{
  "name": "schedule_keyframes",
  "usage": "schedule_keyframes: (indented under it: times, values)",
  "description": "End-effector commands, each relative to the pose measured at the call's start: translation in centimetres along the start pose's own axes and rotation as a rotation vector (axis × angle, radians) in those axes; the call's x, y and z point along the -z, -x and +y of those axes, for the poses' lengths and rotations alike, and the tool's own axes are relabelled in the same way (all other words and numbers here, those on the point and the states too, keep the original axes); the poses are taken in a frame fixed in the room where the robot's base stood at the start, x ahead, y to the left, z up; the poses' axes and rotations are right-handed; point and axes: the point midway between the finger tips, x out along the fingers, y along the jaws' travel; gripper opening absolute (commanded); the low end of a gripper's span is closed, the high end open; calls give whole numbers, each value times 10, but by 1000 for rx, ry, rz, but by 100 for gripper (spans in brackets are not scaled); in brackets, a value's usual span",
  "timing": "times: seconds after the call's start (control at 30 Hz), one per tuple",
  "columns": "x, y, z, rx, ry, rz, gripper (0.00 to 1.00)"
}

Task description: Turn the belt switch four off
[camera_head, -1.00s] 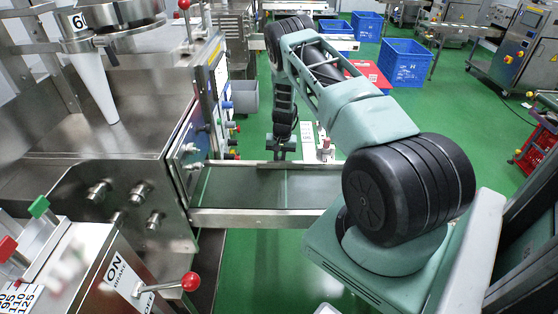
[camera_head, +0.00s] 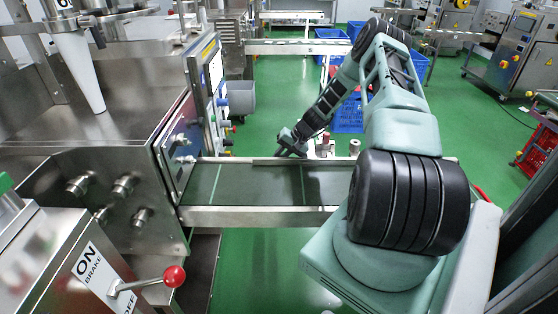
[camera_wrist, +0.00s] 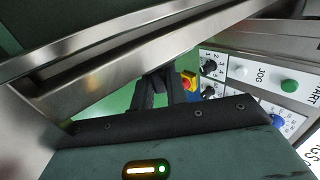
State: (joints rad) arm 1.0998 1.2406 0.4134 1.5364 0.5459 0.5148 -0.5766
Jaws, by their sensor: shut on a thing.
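My gripper (camera_head: 288,147) is low at the far rail of the conveyor belt (camera_head: 255,187), partly hidden behind that rail. In the wrist view its dark fingers (camera_wrist: 158,92) are close together below a metal rail (camera_wrist: 130,55). What sits between them is hidden. Just right of the fingers, a red and yellow switch (camera_wrist: 188,81) shows, with black numbered dials (camera_wrist: 209,68) beside it. I cannot tell which switch is belt switch four.
A panel with a green button (camera_wrist: 289,86) and a JOG button fills the wrist view's right side. A steel machine (camera_head: 120,125) stands left of the belt. A red-knobbed lever (camera_head: 174,276) stands at the near left. Green floor lies beyond.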

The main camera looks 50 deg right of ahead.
Motion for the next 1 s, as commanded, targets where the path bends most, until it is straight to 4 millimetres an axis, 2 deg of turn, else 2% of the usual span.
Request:
schedule_keyframes:
  times: [0.43, 0.47, 0.5, 0.53, 0.83, 1.0]
  values:
    - [0, 0, 0, 10, 0, -2, 0]
    - [0, 0, 0, 10, 0, -2, 23]
    - [0, 0, 0, 10, 0, -2, 34]
    - [0, 0, 0, 10, 0, -2, 36]
    - [0, 2, 0, 10, 0, -1, 36]
    - [0, 20, 1, 9, 1, 1, 36]
